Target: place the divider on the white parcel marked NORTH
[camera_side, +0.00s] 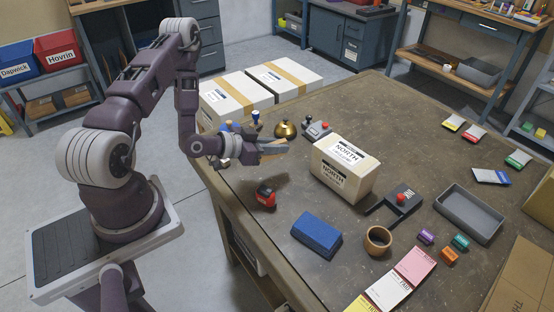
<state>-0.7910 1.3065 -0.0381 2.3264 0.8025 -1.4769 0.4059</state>
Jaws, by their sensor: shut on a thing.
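The white parcel marked NORTH (322,181) stands upright on the workbench, right of the middle, with printed labels on its top and front side. My gripper (268,151) is left of the parcel, above the bench and apart from it. It is shut on a thin, flat grey piece (279,146), which looks like the divider, held roughly level with its free end toward the parcel. A tan part shows just below it. The fingers are small here and partly hidden.
A brass bell (285,130) and a grey control box (317,131) stand behind my gripper. A red tape dispenser (265,195), blue block (316,234), brown cup (378,240), red-button box (403,199) and grey tray (468,213) lie in front and right. Bare bench lies behind the parcel.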

